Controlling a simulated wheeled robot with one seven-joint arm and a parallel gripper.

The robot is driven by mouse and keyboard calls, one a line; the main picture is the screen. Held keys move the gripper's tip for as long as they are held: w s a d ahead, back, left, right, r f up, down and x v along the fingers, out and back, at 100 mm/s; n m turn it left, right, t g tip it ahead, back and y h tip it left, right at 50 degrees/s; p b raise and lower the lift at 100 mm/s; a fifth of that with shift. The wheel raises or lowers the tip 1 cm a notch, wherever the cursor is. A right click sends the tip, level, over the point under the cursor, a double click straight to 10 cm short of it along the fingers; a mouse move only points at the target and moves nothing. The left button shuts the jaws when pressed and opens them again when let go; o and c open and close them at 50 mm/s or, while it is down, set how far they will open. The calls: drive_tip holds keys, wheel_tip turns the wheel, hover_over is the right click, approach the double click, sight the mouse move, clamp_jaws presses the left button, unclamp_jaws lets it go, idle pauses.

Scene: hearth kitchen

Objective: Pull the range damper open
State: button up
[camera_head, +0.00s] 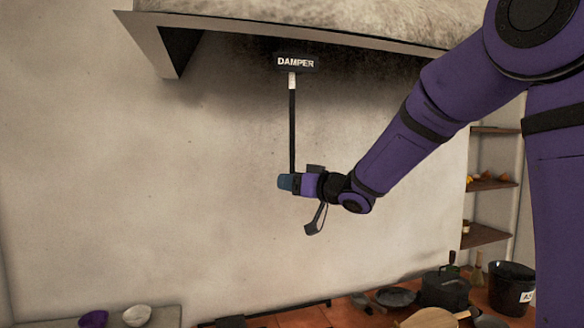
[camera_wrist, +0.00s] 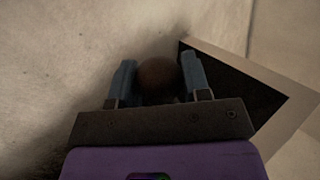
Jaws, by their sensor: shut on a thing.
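The range damper is a thin dark rod (camera_head: 292,130) that hangs down from under the hood beside a black sign reading DAMPER (camera_head: 296,62). A short pale piece shows at the rod's top. My gripper (camera_head: 286,182) is at the rod's lower end, reaching in from the right. In the wrist view a round brown knob (camera_wrist: 158,76) sits between the two blue-grey fingers, and my gripper is shut on it. The head view hides the knob behind the fingers.
The hood's lower edge (camera_head: 350,36) runs above my arm. Shelves (camera_head: 486,186) with small items stand at the right. Below are a black pot (camera_head: 444,288), a bucket (camera_head: 511,287) and a pale bowl (camera_head: 137,315). The wall left of the rod is clear.

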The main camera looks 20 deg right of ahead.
drive_tip(key=shift+f, duration=1.45)
drive_tip(key=o, duration=1.3)
drive_tip(key=shift+s+d, duration=0.1)
drive_tip(key=shift+s+d+r, duration=0.1)
drive_tip(key=shift+s+d, duration=0.1)
drive_tip(key=shift+s, duration=0.1)
drive_tip(key=v, duration=0.9)
drive_tip(key=shift+s+d, duration=0.2)
drive_tip(key=shift+s, duration=0.15)
